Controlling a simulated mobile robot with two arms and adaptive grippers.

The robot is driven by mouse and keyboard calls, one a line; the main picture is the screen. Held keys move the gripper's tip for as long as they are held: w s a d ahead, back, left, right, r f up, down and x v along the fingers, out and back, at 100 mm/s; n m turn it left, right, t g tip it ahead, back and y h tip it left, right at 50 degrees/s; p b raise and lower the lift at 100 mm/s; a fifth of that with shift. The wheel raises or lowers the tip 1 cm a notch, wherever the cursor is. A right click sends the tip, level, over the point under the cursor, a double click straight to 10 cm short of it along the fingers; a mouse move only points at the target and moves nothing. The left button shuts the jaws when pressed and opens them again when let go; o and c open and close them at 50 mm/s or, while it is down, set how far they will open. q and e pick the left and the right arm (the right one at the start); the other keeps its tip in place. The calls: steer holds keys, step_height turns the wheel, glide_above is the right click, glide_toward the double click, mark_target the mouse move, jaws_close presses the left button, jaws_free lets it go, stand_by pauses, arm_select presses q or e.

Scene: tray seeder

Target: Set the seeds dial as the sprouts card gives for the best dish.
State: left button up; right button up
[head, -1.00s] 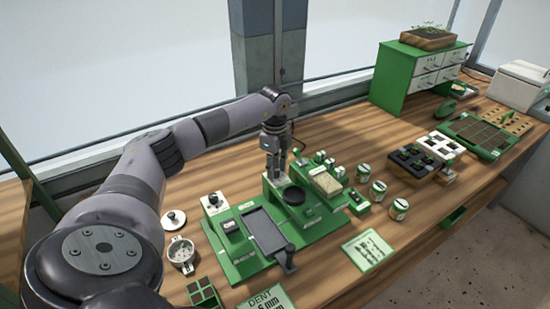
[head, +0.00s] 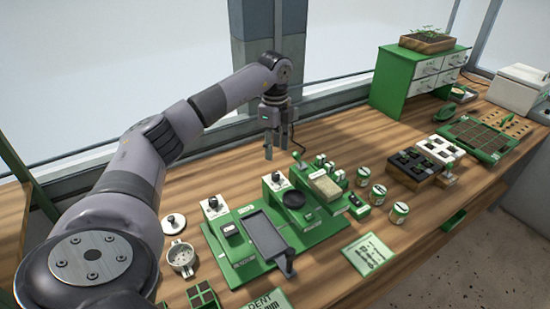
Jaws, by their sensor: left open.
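The green seeder (head: 240,262) stands on the bench. It has two white blocks with dark knobs: one at its left end (head: 212,206) and one near its middle (head: 277,182). Their labels are too small to read, so I cannot tell which is the seeds dial. My left gripper (head: 279,153) is open and empty, pointing down above and behind the middle knob, apart from it. Small dishes with green sprouts sit on a dark block (head: 424,175) and in a white tray (head: 455,153) at right. A green-edged card (head: 367,252) lies in front; its writing is unreadable. My right gripper is out of view.
Several tins (head: 378,191) stand right of the seeder. A strainer cup (head: 181,258) and a lid (head: 173,223) are at its left. A "DENT" card (head: 268,301) lies at the front. A green drawer cabinet (head: 393,83) stands at the back right.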

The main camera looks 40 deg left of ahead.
arm_select(q)
step_height(320, 180, up, 2)
steer(key=shift+r, duration=0.2)
steer(key=shift+f, duration=0.1)
stand_by(0.5)
